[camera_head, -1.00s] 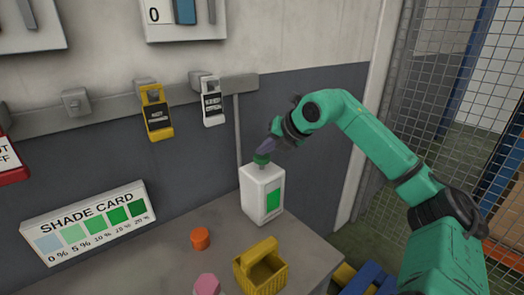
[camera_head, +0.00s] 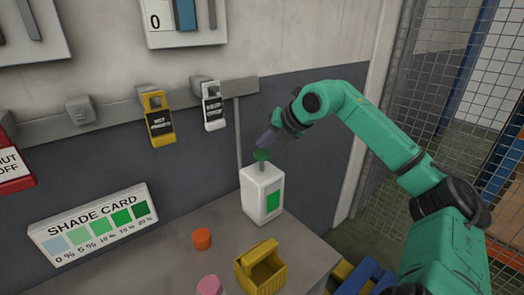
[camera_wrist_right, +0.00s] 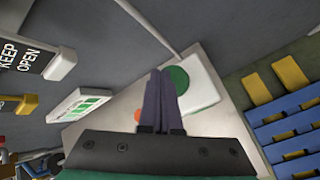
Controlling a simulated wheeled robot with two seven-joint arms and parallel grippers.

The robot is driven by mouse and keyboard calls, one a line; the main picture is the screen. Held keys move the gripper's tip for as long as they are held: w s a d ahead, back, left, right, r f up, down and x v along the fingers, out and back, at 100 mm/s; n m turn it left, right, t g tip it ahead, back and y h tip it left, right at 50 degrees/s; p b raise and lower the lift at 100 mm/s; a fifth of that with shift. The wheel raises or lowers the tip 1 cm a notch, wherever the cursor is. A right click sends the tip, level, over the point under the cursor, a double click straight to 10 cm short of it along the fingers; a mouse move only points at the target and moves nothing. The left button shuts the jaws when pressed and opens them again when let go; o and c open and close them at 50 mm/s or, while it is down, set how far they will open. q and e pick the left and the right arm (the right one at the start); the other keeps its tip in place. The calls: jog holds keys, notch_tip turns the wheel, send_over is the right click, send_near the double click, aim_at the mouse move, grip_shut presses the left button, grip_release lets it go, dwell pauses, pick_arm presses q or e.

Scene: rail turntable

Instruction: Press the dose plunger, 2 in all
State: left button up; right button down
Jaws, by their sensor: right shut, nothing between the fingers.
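The dose plunger (camera_head: 261,155) is a green knob on a stem standing up from a white bottle (camera_head: 255,192) with a green label. The bottle stands upright on the grey bench near the wall. My right gripper (camera_head: 265,142) is shut and empty, with its dark fingers pointing down just above the plunger. In the head view I cannot tell whether the fingertips touch the knob. In the right wrist view the green plunger top (camera_wrist_right: 178,79) shows beside and partly behind the shut fingers (camera_wrist_right: 160,85). My left gripper is not in view.
A yellow basket (camera_head: 247,279), an orange cap (camera_head: 202,239) and a pink object (camera_head: 209,285) are on the bench in front of the bottle. A shade card (camera_head: 95,222) is on the left. Tags (camera_head: 159,120) hang from the wall rail. Mesh fencing (camera_head: 440,90) stands right.

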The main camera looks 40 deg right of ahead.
aim_at(264, 154)
notch_tip(264, 154, up, 5)
jog(key=p, duration=0.4)
jog(key=shift+r+p, duration=0.15)
jog(key=shift+p, duration=0.15)
dwell(2.2)
notch_tip(264, 154, up, 4)
jog(key=shift+f, duration=0.15)
dwell(0.4)
